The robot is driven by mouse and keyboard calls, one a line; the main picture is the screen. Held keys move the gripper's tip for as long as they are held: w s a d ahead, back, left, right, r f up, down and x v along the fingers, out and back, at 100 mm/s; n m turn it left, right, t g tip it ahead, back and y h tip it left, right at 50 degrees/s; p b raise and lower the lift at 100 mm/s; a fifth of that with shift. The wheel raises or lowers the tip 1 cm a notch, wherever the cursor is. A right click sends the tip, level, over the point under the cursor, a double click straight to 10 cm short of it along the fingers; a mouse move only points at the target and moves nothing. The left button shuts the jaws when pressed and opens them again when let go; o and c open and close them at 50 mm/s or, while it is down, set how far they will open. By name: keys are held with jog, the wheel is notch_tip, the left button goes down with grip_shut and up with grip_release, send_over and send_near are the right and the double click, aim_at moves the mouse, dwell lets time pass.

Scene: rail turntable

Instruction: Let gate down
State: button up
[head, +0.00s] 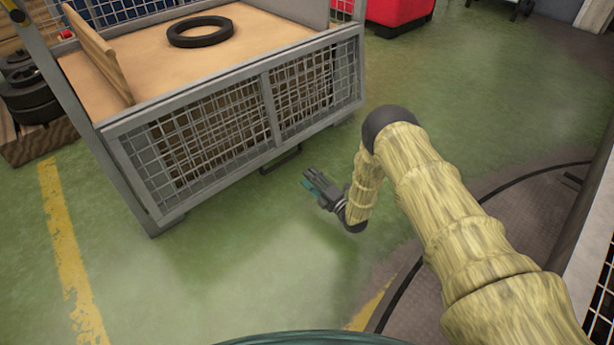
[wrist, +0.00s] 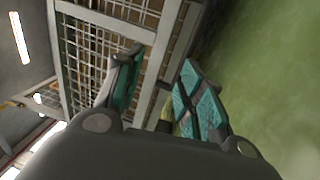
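A grey steel mesh cage stands at upper left in the head view. Its front mesh panel, which looks like the gate (head: 268,108), lies across the lower front, its top rail about level with the tan board inside. More mesh shows behind it, and the opening above is clear. The gate's mesh and frame also show in the wrist view (wrist: 68,60), turned sideways. My gripper (head: 309,180) is low in front of the cage, right of its middle, apart from the panel. Its two teal-padded fingers (wrist: 160,62) are spread with nothing between them.
A black tyre (head: 200,32) and an upright wooden plank (head: 101,58) sit on the tan board (head: 150,62). A dark bar (head: 281,160) sticks out under the cage. Green floor in front is clear.

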jog(key=v, duration=1)
jog(key=shift+d, duration=0.1)
